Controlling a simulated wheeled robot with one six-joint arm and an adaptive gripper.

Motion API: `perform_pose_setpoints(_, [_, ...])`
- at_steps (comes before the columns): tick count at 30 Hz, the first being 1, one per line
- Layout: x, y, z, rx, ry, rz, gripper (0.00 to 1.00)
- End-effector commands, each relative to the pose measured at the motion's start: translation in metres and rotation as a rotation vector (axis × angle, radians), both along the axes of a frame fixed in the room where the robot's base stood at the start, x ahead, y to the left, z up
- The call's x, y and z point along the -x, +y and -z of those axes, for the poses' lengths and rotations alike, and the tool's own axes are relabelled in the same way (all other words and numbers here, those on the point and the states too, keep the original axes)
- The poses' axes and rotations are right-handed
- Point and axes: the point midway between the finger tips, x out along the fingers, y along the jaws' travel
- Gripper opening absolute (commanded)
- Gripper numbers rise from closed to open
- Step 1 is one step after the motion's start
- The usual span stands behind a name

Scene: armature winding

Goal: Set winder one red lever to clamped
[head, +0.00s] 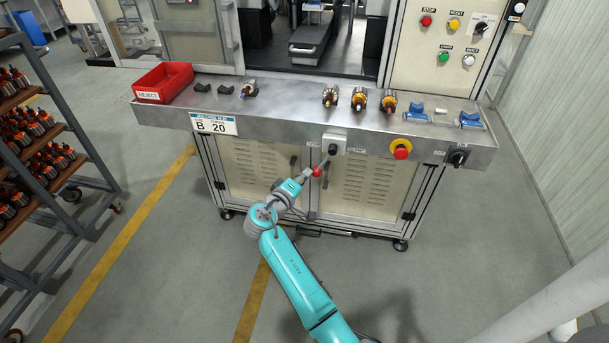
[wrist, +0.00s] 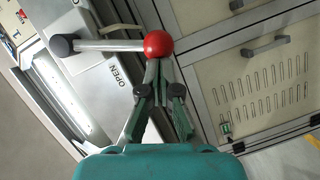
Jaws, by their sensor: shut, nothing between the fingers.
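The red lever is a grey metal rod with a red ball knob (head: 317,172) on a white plate (head: 334,143) at the front edge of the winder bench. In the head view the rod slants down and left from its black hub. In the wrist view the red ball (wrist: 158,43) is at top centre, and the rod runs left to the hub (wrist: 62,45). The word OPEN is printed beside the rod. My gripper (wrist: 158,72) is shut and empty, its fingertips right at the ball. I cannot tell whether they touch it. It also shows in the head view (head: 307,176).
The bench (head: 280,108) carries a red reject bin (head: 164,82), several armatures and blue holders (head: 416,117). A red emergency stop (head: 401,149) and a black rotary switch (head: 457,157) are right of the lever. A rack (head: 72,180) stands left. Floor around the bench is clear.

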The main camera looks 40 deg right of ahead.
Motion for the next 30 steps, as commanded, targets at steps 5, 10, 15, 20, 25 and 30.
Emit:
perform_pose_setpoints(5, [0.003, -0.003, 0.003, 0.027, 0.035, 0.001, 0.00])
perform_pose_setpoints(10, [0.006, -0.005, 0.007, 0.053, 0.069, 0.001, 0.00])
perform_pose_setpoints(15, [0.014, -0.011, 0.013, 0.108, 0.140, 0.003, 0.00])
perform_pose_setpoints(20, [0.024, -0.019, 0.020, 0.192, 0.249, 0.001, 0.00])
perform_pose_setpoints(25, [0.038, -0.030, 0.025, 0.290, 0.374, 0.002, 0.00])
perform_pose_setpoints(30, [0.051, -0.040, 0.028, 0.380, 0.489, 0.003, 0.00])
